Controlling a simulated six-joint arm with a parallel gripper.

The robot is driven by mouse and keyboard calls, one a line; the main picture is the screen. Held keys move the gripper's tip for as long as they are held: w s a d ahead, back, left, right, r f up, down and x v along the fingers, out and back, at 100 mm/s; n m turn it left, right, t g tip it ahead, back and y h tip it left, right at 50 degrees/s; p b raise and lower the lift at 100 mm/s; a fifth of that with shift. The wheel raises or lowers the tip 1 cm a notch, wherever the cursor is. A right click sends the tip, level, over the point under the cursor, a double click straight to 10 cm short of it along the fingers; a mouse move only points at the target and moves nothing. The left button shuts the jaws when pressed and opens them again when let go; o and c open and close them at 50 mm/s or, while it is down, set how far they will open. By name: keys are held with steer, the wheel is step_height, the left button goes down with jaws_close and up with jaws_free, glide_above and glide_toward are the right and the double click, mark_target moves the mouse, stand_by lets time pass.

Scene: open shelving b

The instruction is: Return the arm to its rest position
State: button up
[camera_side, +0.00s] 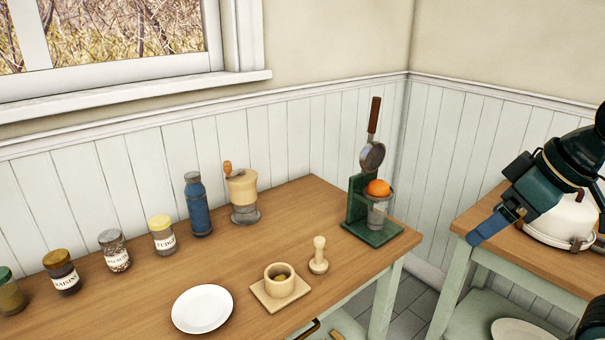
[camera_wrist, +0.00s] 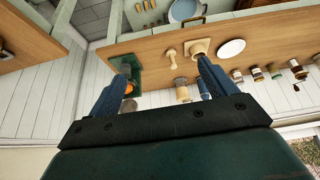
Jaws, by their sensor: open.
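My gripper (camera_side: 499,224) hangs at the right of the side view, in the air in front of the right-hand table and a white pot. Its blue fingers also show in the wrist view (camera_wrist: 162,82), spread wide apart with nothing between them that they touch. The wrist view looks across at the long wooden table from a distance. My arm comes in from the right edge of the side view, and most of it is out of frame.
The wooden table (camera_side: 130,296) holds a green juicer (camera_side: 356,205) with an orange (camera_side: 378,188), a mortar (camera_side: 280,279), a pestle (camera_side: 319,256), a plate (camera_side: 202,309), a grinder (camera_side: 243,196), a blue bottle (camera_side: 197,206) and several jars. A white pot (camera_side: 562,222) stands close behind my gripper.

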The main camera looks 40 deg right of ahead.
steer(key=shift+s+f, duration=0.15)
steer(key=shift+s, duration=0.55)
